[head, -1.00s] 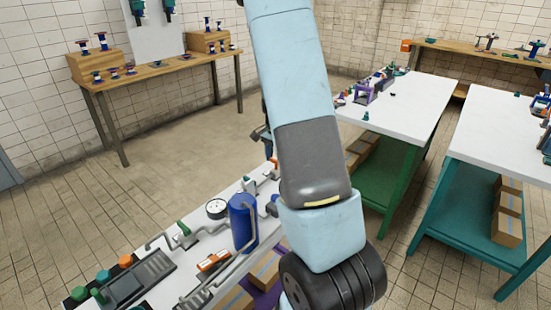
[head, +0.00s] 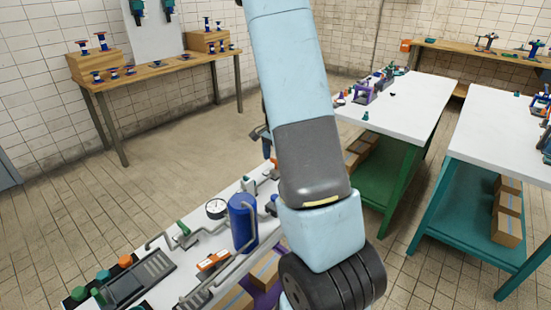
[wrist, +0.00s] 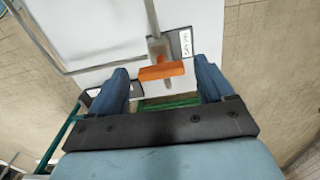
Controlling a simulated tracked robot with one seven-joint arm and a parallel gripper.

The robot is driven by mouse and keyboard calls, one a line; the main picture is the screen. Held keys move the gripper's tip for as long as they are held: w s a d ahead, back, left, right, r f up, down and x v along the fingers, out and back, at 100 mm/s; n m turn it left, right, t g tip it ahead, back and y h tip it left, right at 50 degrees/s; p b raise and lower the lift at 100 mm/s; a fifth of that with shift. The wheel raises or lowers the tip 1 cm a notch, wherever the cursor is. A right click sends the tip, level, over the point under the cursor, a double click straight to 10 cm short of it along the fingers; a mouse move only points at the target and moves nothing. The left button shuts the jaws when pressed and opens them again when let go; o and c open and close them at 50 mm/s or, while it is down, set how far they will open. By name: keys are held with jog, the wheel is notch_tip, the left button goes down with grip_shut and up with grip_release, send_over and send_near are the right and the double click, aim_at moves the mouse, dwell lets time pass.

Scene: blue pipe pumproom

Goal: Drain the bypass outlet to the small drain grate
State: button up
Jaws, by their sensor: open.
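In the wrist view my gripper (wrist: 161,68) is open, its two blue fingers on either side of an orange bar handle (wrist: 160,71). The handle sits at the end of a grey pipe (wrist: 152,20) on a white bench top. I cannot tell whether the fingers touch it. A small label (wrist: 186,42) lies beside the pipe, its text unclear. Dark slotted grates (head: 155,265) (head: 124,288) lie on the pipe bench; which is the small drain grate is unclear.
The pipe bench carries a blue tank (head: 243,222), a round gauge (head: 215,208), an orange block (head: 213,261) and green-topped valves (head: 183,228). A wooden table (head: 160,68) stands behind left, white tables (head: 400,105) (head: 500,130) at right. Tiled floor between them is clear.

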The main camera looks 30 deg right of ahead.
jog(key=shift+r, duration=0.1)
notch_tip(320, 180, up, 14)
jog(key=shift+f, duration=0.2)
dwell(0.4)
jog(key=shift+a, duration=0.1)
dwell(0.3)
jog(key=s+a+r+n+t, duration=0.2)
jog(key=s+a+r+n, duration=0.2)
jog(key=s, duration=0.4)
jog(key=s+a+r+n+t, duration=0.1)
jog(key=s+a+r+n, duration=0.4)
jog(key=s+a, duration=0.3)
jog(key=s+a+r+n+t, duration=0.2)
jog(key=s+a+r+n, duration=0.3)
jog(key=s, duration=0.4)
jog(key=shift+a+r+t, duration=0.3)
jog(key=shift+a+r, duration=0.05)
jog(key=shift+a, duration=0.35)
